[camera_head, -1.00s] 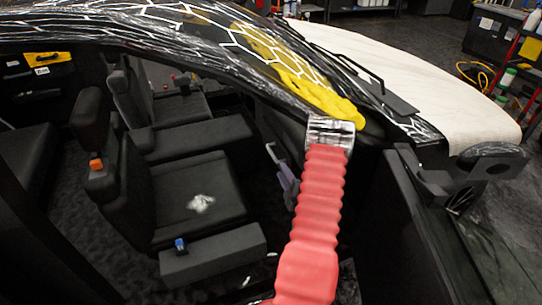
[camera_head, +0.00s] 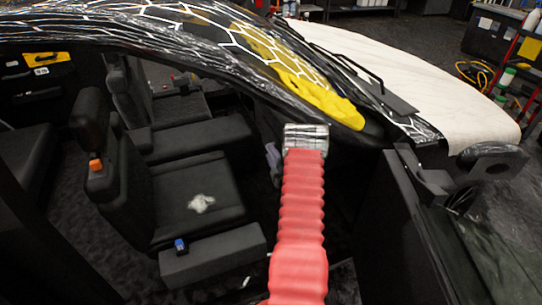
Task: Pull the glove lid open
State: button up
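My arm, in a red ribbed sleeve, reaches up from the bottom of the head view into the car's open side. Its silver end, where my gripper (camera_head: 306,138) is, sits in front of the dark dashboard area below the windscreen pillar. No fingertips can be made out, so whether it is open or shut does not show. I cannot make out the glove lid; the dashboard behind my arm is dark and partly hidden. A small greyish-purple part (camera_head: 273,158) shows just left of the silver end.
A black front seat (camera_head: 190,195) with a white crumpled patch (camera_head: 201,203) stands left of my arm. The pillar (camera_head: 215,75) crosses above.

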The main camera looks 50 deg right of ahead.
jog(key=shift+c, duration=0.2)
jog(key=c, duration=0.7)
grip_shut()
jog(key=shift+f, duration=0.1)
jog(key=shift+a, duration=0.2)
jog(key=shift+s+d+f, duration=0.1)
jog(key=shift+d, duration=0.05)
